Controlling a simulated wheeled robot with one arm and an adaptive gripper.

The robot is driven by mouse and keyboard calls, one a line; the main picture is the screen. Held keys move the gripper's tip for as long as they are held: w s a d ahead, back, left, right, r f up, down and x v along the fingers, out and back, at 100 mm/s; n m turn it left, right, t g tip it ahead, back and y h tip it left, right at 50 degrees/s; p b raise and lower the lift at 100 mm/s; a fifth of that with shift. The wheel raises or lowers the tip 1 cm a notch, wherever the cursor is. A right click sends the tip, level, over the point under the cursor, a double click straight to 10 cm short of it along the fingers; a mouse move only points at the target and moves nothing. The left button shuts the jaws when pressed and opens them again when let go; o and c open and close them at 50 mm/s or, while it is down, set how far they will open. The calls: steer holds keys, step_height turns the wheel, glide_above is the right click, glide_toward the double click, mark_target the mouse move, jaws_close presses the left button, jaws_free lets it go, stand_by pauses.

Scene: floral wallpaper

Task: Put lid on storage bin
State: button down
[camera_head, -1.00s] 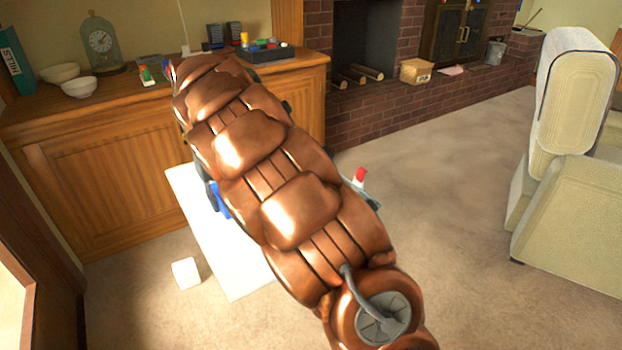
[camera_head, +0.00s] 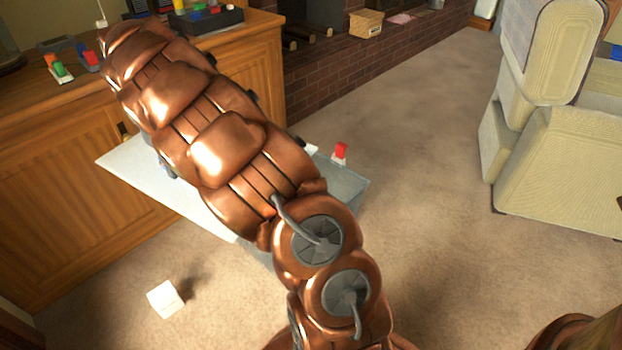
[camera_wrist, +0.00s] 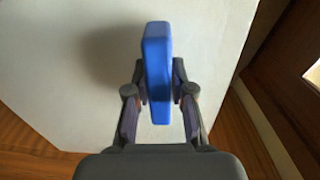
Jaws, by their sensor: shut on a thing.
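The lid is a flat white panel (camera_head: 150,178) with an upright blue handle. In the head view it is left of the bin, partly behind my copper arm. In the wrist view the white panel (camera_wrist: 65,60) fills much of the picture, and the blue handle (camera_wrist: 157,50) stands between my fingers. My gripper (camera_wrist: 158,92) is shut on this handle; my arm mostly hides it in the head view. The grey storage bin (camera_head: 345,185) shows at the right of my arm, with a red item (camera_head: 340,152) sticking up there.
A small white cube (camera_head: 165,298) lies on the carpet at lower left. A wooden cabinet (camera_head: 60,180) with items on top stands behind the lid. A cream armchair (camera_head: 560,150) is at right. The carpet between bin and armchair is clear.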

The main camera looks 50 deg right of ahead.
steer(key=d+f+n, duration=0.1)
steer(key=d+f, duration=0.1)
steer(key=d, duration=0.1)
steer(key=d+f+n, duration=0.1)
steer(key=d+f, duration=0.1)
steer(key=d, duration=0.1)
steer(key=d+f+n+b, duration=0.1)
steer(key=d+f, duration=0.1)
steer(key=d, duration=0.1)
steer(key=shift+d, duration=0.35)
steer(key=s+d+f+n+b, duration=0.1)
steer(key=s+d+f+n, duration=0.4)
steer(key=d, duration=0.4)
steer(key=s+d+f+n+b, duration=0.2)
steer(key=s+d+f+n, duration=0.1)
steer(key=d+f, duration=0.6)
steer(key=s+d+f+n+b, duration=0.1)
steer(key=s+d+f+n, duration=0.35)
steer(key=d, duration=0.55)
step_height(320, 180, down, 9)
steer(key=b, duration=0.4)
steer(key=shift+w, duration=0.45)
steer(key=c, duration=0.9)
jaws_free()
